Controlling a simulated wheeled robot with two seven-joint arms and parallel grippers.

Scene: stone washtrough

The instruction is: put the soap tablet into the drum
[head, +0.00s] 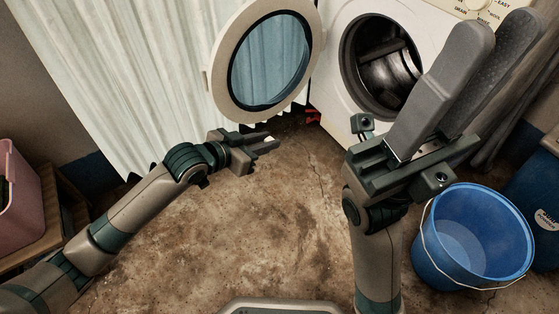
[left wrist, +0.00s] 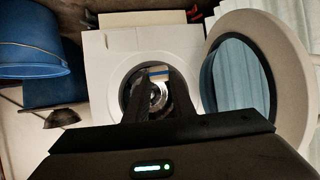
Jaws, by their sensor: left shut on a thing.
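The soap tablet (left wrist: 158,73), small and pale with a blue band, is between the fingertips of my left gripper (left wrist: 155,80) in the left wrist view. In the head view my left gripper (head: 270,144) is shut on it, over the floor in front of the washer, with only a pale bit visible. The drum (head: 388,68) is inside the open round mouth of the white washing machine, up and right of my left gripper. In the left wrist view the drum (left wrist: 160,97) lies beyond the fingers. My right gripper (head: 505,28) is open and empty, large in front of the machine.
The round glass door (head: 213,92) stands open left of the mouth, above my left gripper. A blue bucket (head: 425,262) stands at the right. A pink basket (head: 22,205) is at the far left. The stained floor (head: 250,235) between is clear.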

